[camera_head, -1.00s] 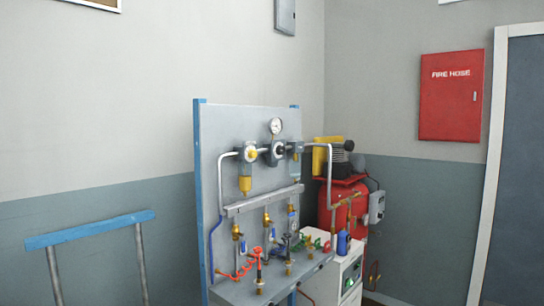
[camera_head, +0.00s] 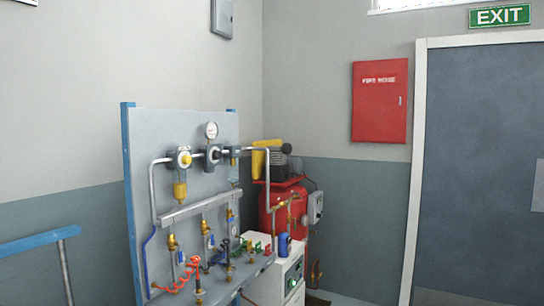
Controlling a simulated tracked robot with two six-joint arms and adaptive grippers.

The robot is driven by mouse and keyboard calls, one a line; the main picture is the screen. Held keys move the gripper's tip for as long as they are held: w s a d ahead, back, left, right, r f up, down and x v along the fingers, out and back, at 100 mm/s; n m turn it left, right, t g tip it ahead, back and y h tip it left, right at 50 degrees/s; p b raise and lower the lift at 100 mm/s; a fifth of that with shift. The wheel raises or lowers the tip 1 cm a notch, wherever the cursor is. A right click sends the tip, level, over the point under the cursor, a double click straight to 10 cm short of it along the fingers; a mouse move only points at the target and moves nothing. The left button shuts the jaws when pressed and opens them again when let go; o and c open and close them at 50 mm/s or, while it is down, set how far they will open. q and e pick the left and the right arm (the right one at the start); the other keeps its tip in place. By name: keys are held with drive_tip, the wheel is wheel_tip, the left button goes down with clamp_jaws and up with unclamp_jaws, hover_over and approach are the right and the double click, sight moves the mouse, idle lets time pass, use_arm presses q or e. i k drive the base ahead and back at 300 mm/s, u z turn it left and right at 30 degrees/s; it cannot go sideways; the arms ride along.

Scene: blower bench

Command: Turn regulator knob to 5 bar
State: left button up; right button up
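The regulator (camera_head: 212,153) sits at the upper middle of the grey blower bench panel (camera_head: 150,135), with a dark knob facing out. A round white pressure gauge (camera_head: 211,130) stands on top of it; its needle and scale are too small to read. A filter unit with a yellow front and amber bowl (camera_head: 180,189) is to its left, and another unit with a pale bowl (camera_head: 233,172) is to its right. Grey pipe joins them. Neither of my grippers shows in the head view.
A red compressor tank (camera_head: 270,205) stands behind the bench on the right, beside a white cabinet (camera_head: 288,277). Valves and a red coiled hose (camera_head: 186,272) are along the bench's lower ledge. A blue rail (camera_head: 40,243) is at left. A door (camera_head: 480,170) is at right.

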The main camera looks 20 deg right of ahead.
sight(216, 155)
drive_tip(key=z, duration=0.15)
drive_tip(key=k, duration=0.65)
drive_tip(key=z, duration=0.2)
drive_tip(key=i, duration=0.65)
drive_tip(key=u, duration=0.2)
drive_tip(key=k, duration=0.45)
drive_tip(key=z, duration=0.65)
drive_tip(key=i, duration=1.35)
drive_tip(key=z, duration=0.4)
